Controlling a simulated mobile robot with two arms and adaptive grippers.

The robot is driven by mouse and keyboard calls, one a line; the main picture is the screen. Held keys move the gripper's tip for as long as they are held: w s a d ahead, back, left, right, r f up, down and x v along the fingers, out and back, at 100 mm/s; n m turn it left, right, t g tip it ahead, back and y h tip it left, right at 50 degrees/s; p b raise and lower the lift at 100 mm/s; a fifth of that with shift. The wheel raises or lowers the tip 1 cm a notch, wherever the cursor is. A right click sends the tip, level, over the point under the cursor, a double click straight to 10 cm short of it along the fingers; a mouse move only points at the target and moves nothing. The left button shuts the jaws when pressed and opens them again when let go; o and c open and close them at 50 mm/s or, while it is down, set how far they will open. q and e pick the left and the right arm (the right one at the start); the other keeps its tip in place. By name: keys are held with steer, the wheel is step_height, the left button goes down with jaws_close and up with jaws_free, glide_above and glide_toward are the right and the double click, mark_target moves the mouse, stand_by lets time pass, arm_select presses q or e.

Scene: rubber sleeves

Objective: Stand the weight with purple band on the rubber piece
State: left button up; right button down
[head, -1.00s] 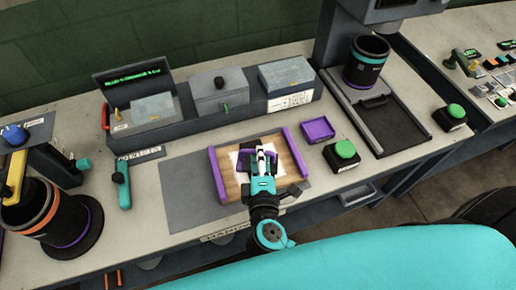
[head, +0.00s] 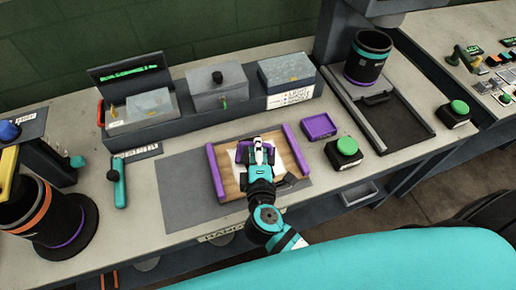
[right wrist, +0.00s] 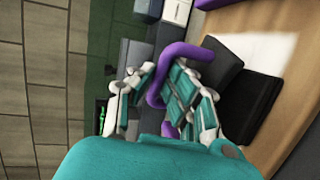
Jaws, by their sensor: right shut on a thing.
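My right gripper (head: 256,150) is over the wooden board (head: 228,189) between two purple side rails (head: 215,174). In the right wrist view its fingers (right wrist: 165,95) are closed around a curved purple band (right wrist: 158,92). Dark blocks (right wrist: 250,95) lie beside the fingers; the band appears to belong to a dark weight, but the gripper hides the join. A pale sheet (head: 287,158), perhaps the rubber piece, lies on the board, partly covered by the gripper. I cannot tell whether the held weight touches it. My left gripper is not in view.
A purple tray (head: 318,126) and a green button (head: 347,146) stand right of the board. A teal-banded cylinder (head: 367,62) is at the back right, an orange-banded one (head: 38,212) at left. Grey boxes (head: 217,88) line the back. Grey mat (head: 183,205) is bare at left.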

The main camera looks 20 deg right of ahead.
steer(key=c, duration=1.8)
jaws_free()
steer(key=shift+f, duration=0.15)
steer(key=o, duration=0.5)
steer(key=shift+c, duration=0.2)
steer(key=shift+r, duration=0.3)
steer(key=b+v, duration=0.3)
steer(key=v, duration=0.9)
steer(key=shift+f, duration=0.2)
steer(key=shift+s, duration=0.1)
